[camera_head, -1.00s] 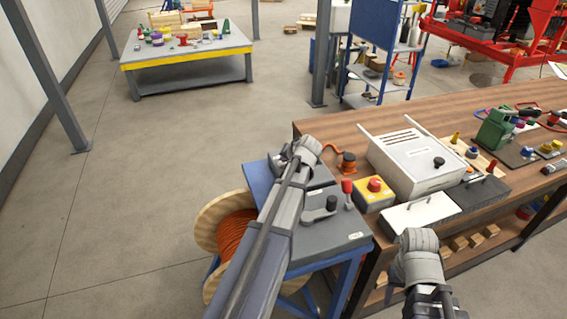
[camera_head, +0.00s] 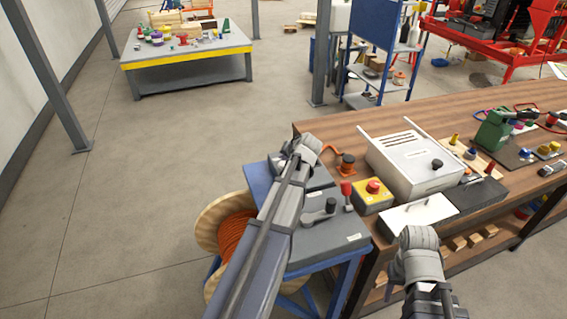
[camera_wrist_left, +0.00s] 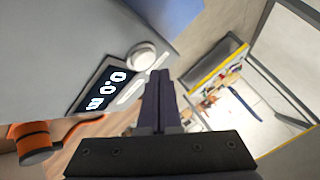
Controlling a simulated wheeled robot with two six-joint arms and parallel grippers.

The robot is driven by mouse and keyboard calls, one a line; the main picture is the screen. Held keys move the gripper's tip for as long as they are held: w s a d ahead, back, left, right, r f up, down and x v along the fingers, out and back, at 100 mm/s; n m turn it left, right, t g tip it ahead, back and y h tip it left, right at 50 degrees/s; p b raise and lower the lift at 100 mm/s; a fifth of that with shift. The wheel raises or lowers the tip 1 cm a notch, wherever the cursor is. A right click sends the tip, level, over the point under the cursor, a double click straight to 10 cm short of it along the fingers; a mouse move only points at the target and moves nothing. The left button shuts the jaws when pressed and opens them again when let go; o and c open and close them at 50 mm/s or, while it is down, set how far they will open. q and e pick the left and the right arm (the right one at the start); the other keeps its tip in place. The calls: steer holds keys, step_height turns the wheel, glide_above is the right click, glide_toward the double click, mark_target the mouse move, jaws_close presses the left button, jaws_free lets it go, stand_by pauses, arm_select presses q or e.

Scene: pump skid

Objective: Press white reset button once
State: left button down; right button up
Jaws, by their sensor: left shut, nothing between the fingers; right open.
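The white round reset button (camera_wrist_left: 141,55) sits on a grey panel in the left wrist view, at the corner of a dark display (camera_wrist_left: 103,88) reading 0.0 m. My left gripper (camera_wrist_left: 158,76) is shut and empty. Its fingertips appear just beside and below the button in that view; I cannot tell whether they touch the panel. In the head view my left arm reaches over the grey box on the blue stand and hides the button and the fingers. My right arm shows at the lower right of the head view, but its fingers are not visible.
A yellow box with a red button (camera_head: 373,187), a red-topped lever (camera_head: 347,192), an orange cable fitting (camera_head: 346,164) and a white case (camera_head: 412,160) stand close to my left arm. A cable reel (camera_head: 215,225) is beside the stand. Open floor lies left.

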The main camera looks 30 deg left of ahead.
arm_select(q)
steer(key=shift+r, duration=0.1)
step_height(320, 180, up, 5)
steer(key=p, duration=0.5)
stand_by(0.8)
